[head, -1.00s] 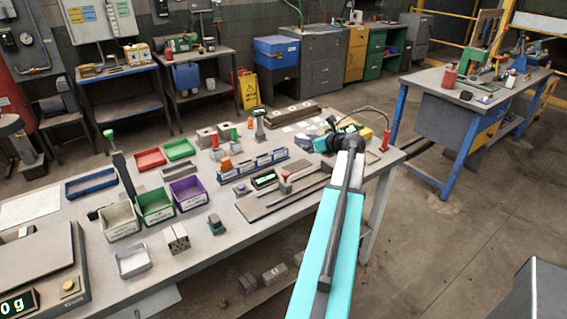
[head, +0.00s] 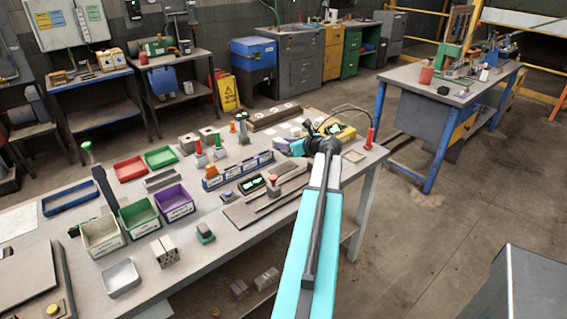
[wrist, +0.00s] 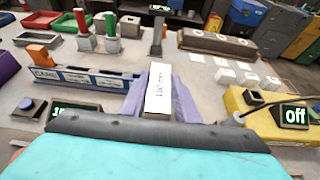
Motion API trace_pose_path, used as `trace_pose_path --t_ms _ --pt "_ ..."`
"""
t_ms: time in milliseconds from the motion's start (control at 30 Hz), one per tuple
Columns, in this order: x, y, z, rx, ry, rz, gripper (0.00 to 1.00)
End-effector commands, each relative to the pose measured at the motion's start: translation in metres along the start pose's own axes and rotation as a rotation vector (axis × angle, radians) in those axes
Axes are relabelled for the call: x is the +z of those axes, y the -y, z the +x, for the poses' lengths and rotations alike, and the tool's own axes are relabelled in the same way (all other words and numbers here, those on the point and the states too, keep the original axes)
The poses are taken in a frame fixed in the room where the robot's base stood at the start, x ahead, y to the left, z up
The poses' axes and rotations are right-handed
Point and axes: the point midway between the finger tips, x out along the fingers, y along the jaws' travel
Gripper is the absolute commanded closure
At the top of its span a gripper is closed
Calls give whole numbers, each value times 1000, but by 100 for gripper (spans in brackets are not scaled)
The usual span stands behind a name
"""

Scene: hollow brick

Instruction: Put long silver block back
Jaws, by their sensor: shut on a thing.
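My gripper (wrist: 158,98) is shut on a pale block with a white printed face, which I take to be the long silver block (wrist: 157,82). The block lies between the two purple-grey fingers and points away from the wrist camera. Its lower part is hidden, so I cannot tell whether it touches the table. In the head view my gripper (head: 300,146) is over the far right part of the workbench (head: 190,262), and the block cannot be made out there. A blue labelled rack (wrist: 90,76) is just left of the gripper; it also shows in the head view (head: 238,171).
A yellow box with an "Off" display (wrist: 262,122) is close on the right, with a cable. Several small white blocks (wrist: 226,76) and a long brown block with holes (wrist: 217,43) lie beyond. Red and green handled stamps (wrist: 83,36) stand behind the rack.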

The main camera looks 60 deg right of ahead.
Motion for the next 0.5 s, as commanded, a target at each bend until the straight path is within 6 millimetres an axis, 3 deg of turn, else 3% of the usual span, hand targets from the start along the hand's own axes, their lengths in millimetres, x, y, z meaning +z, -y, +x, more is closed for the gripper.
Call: trace_pose_path --t_ms 300,500 --pt "-32 0 14 1 1 2 100" --pt "-39 -1 17 1 3 0 100"
